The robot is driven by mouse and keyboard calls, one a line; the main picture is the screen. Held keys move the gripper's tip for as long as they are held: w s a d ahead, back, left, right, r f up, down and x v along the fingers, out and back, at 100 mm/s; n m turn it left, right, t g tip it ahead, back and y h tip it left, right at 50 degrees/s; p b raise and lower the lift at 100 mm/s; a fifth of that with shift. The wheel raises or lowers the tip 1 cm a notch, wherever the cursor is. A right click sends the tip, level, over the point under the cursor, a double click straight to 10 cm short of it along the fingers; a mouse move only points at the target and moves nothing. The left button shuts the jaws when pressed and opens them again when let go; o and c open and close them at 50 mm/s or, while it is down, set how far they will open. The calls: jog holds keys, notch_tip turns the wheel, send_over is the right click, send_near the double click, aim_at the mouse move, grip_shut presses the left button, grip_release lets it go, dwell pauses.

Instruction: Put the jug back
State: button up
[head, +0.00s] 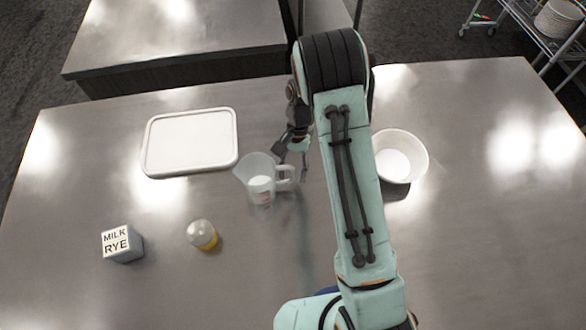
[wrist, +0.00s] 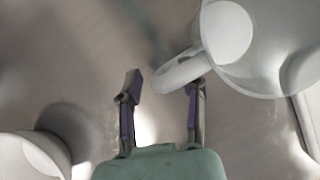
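The jug (head: 254,170) is a clear measuring jug with a handle on its right side, standing upright on the steel table left of my arm. Something white shows inside it. In the wrist view the jug (wrist: 264,62) fills the upper right, its handle (wrist: 176,72) pointing left. My gripper (head: 293,146) is close to the handle on the right. In the wrist view my gripper (wrist: 163,88) is open and empty. The handle's end lies in line with the gap, and the right fingertip overlaps it in the picture. I cannot tell whether they touch.
A white rectangular board or lid (head: 190,142) lies behind and left of the jug. A white bowl (head: 412,150) stands right of my arm. A milk-rye block (head: 122,244) and a small yellow-filled jar (head: 203,235) stand at front left. The table's right side is clear.

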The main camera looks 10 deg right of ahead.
jog(key=v, duration=1.2)
jog(key=s+r+n+t, duration=0.1)
jog(key=s+r, duration=0.4)
jog(key=r, duration=0.1)
jog(key=s+r+n+t, duration=0.2)
jog(key=s+n+t, duration=0.1)
jog(key=s, duration=1.7)
jog(key=shift+d+r+n+h, duration=0.25)
jog(key=shift+d+n+h, duration=0.15)
jog(key=shift+d+n, duration=0.1)
jog(key=shift+s, duration=0.1)
